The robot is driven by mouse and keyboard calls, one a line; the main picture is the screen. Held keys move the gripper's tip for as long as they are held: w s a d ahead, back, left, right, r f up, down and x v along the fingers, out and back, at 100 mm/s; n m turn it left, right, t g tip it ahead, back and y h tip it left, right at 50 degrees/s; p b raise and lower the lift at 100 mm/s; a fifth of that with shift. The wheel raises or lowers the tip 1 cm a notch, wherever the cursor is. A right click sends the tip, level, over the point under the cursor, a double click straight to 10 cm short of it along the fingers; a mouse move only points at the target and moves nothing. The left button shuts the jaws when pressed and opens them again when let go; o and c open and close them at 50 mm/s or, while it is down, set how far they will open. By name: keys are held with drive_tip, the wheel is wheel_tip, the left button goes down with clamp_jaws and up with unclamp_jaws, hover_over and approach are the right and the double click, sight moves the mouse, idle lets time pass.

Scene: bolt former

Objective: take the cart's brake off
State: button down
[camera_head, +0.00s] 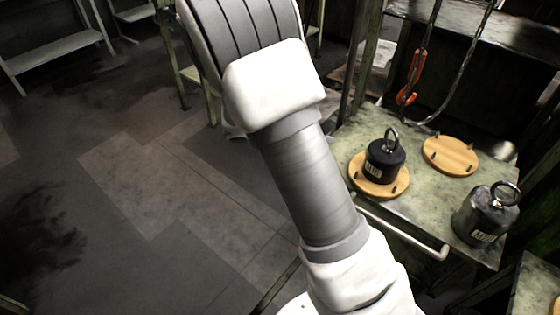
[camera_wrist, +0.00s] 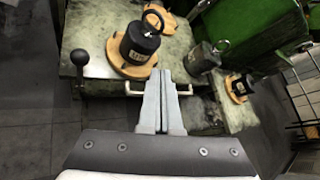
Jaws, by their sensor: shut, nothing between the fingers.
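The cart (camera_head: 430,205) has a worn greenish top and a pale handle bar (camera_head: 405,228) along its near edge. In the wrist view, the cart top (camera_wrist: 98,38) lies beyond my gripper. A lever with a black ball knob (camera_wrist: 80,58) stands upright at the cart's left side there; it looks like the brake lever. My gripper (camera_wrist: 165,73) is shut and empty, in front of the handle bar in the picture and right of the lever, apart from it. In the head view my arm covers the cart's left side, and neither lever nor gripper shows.
A black weight (camera_head: 385,160) sits on a wooden disc (camera_head: 379,187) on the cart. An empty wooden disc (camera_head: 450,156) and a grey weight (camera_head: 486,214) are also there. An orange hook (camera_head: 411,78) hangs behind. Floor (camera_head: 150,190) at left is clear.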

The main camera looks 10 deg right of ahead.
drive_tip(key=w+a+f+n+t+h+b, duration=0.1)
drive_tip(key=w+a+f+n+t+b, duration=0.2)
drive_tip(key=f+n, duration=0.35)
drive_tip(key=w+a+f+n+t+b, duration=0.1)
drive_tip(key=w+f+n+t+b, duration=0.25)
drive_tip(key=f+n, duration=0.35)
drive_tip(key=w+a+f+n+t+h+b, duration=0.1)
drive_tip(key=w+a+f+n+t+b, duration=0.15)
drive_tip(key=w+f+n, duration=0.4)
drive_tip(key=w+d+f+m+b, duration=0.15)
drive_tip(key=w+d+b, duration=0.25)
drive_tip(key=d, duration=0.5)
drive_tip(key=s+d+f, duration=0.3)
drive_tip(key=s+d, duration=0.6)
drive_tip(key=s, duration=0.2)
drive_tip(key=p+v, duration=0.4)
drive_tip(key=v, duration=0.6)
drive_tip(key=shift+w+a, duration=0.2)
drive_tip(key=shift+m, duration=0.25)
